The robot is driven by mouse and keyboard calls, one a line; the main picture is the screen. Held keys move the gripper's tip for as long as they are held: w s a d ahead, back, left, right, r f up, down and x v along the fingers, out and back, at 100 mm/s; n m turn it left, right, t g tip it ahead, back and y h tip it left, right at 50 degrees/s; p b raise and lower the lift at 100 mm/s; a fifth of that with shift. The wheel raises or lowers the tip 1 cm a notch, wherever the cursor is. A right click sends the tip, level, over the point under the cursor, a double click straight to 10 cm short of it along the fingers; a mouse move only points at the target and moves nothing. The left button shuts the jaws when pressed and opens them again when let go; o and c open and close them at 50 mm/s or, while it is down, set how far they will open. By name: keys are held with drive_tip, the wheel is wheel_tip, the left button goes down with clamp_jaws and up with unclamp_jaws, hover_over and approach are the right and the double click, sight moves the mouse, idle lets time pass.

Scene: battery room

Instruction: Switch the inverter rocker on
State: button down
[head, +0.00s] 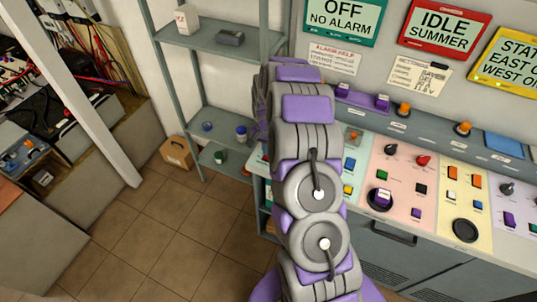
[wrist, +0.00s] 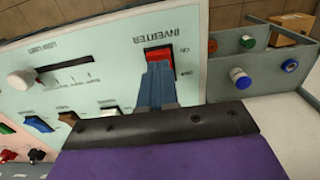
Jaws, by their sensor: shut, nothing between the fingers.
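The inverter rocker (wrist: 158,56) is a red switch in a dark frame on a pale green panel (wrist: 100,90), under the word INVERTER in the wrist view. My gripper (wrist: 156,70) is shut, with its blue-grey fingers together and nothing between them. The fingertips overlap the lower part of the rocker in the picture; I cannot tell if they touch it. They hide that part, so which way the rocker is tipped is unclear. In the head view my arm hides the rocker and the gripper.
A slider with a white knob (wrist: 20,80) and several small switches share the panel. A grey shelf (wrist: 235,70) with small jars stands right of it. In the head view, the console (head: 400,240) carries other knobs and buttons; open tiled floor (head: 165,225) lies left.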

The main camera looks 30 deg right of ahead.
drive_tip(key=shift+f, duration=0.95)
idle(0.6)
drive_tip(key=shift+r, duration=0.1)
drive_tip(key=shift+r+p, duration=0.75)
drive_tip(key=shift+r, duration=2.65)
